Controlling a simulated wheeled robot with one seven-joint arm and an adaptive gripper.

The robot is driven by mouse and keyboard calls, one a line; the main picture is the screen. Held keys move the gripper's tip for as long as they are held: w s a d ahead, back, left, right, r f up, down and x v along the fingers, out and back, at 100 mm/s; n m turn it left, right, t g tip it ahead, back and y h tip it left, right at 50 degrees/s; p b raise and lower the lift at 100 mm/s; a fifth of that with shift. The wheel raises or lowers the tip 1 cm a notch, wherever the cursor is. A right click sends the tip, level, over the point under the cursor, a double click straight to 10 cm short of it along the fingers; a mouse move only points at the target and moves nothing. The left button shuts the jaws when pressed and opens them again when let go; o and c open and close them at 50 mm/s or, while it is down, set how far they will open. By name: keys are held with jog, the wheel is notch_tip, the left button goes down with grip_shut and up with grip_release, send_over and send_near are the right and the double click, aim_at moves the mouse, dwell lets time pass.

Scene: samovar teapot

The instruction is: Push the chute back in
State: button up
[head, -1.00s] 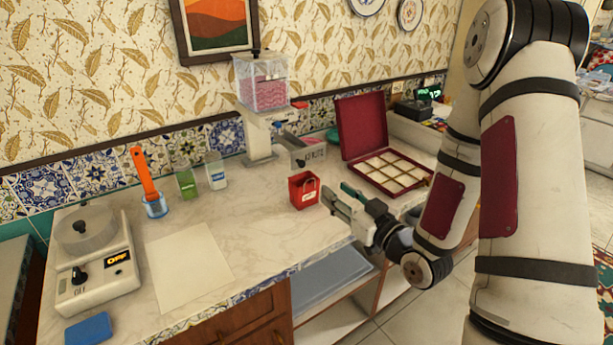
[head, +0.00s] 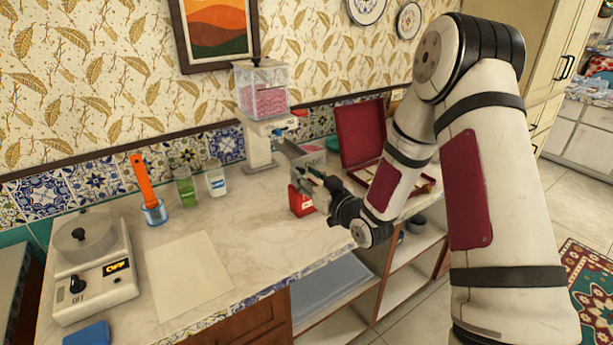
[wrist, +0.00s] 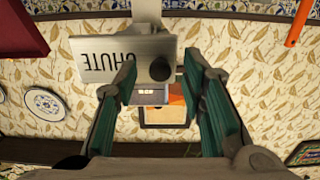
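The chute (head: 312,156) is a grey drawer-like tray sticking out from the lower part of the dispenser (head: 262,118), which has a clear hopper of pink contents. In the wrist view the chute front (wrist: 118,56) shows upside down, with CHUTE lettering and a round black knob (wrist: 160,70). My gripper (head: 306,178) is in front of the chute and partly covers it in the head view. Its two green-padded fingers are apart, with the knob showing between their tips in the wrist view. I cannot tell whether they touch the chute.
A red container (head: 299,203) stands on the counter just below my gripper, partly hidden. An open maroon box (head: 362,134) is to the right behind my arm. The counter's middle is clear.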

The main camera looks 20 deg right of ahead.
jog(key=shift+c, duration=0.4)
grip_shut()
jog(key=shift+w, duration=0.1)
jog(key=b+x, duration=0.8)
jog(key=x, duration=0.7)
jog(key=shift+a, duration=0.15)
jog(key=shift+o, duration=0.4)
grip_release()
jog(key=shift+w, duration=0.15)
